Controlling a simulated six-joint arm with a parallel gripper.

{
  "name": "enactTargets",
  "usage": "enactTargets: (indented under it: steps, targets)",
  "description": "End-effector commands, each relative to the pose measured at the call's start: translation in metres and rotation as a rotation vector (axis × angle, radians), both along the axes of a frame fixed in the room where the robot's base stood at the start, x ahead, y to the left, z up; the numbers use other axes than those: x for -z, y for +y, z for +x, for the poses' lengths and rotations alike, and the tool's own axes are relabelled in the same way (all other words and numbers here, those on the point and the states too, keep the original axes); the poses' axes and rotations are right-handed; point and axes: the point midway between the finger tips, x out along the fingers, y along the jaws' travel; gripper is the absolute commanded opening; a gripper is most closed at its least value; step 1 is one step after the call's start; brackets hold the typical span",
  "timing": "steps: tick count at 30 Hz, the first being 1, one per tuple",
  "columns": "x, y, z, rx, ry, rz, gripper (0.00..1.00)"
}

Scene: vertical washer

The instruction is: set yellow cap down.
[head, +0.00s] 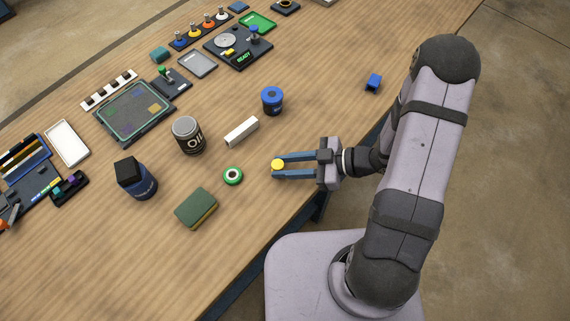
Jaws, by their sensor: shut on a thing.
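The yellow cap (277,165) is a small round disc at the tips of my gripper (279,166). My gripper's two blue fingers point left and are shut on the cap, with one finger on each side of it. The cap is over the wooden table near its front edge. I cannot tell from this view whether it touches the tabletop or hangs just above it.
A white block (242,132), a blue-topped jar (272,100), an oil can (188,136), a green sponge-like block (196,208) and a dark bottle (137,178) stand around. Bare table (330,105) lies behind my gripper.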

Motion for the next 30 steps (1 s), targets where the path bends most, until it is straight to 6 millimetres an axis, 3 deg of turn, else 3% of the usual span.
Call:
enactTargets:
  steps: [7, 8, 9, 10, 22, 30]
  targets:
    - [0.004, 0.000, 0.000, -0.001, 0.001, 0.000, 0.05]
    - [0.003, 0.000, 0.000, 0.000, 0.000, 0.000, 0.34]
    - [0.003, 0.000, 0.000, 0.000, 0.000, 0.000, 0.43]
    - [0.003, 0.000, 0.000, 0.000, 0.000, 0.000, 0.46]
    - [-0.002, -0.001, 0.000, 0.001, -0.001, 0.000, 0.46]
    - [-0.011, -0.030, -0.004, 0.005, -0.004, -0.002, 0.46]
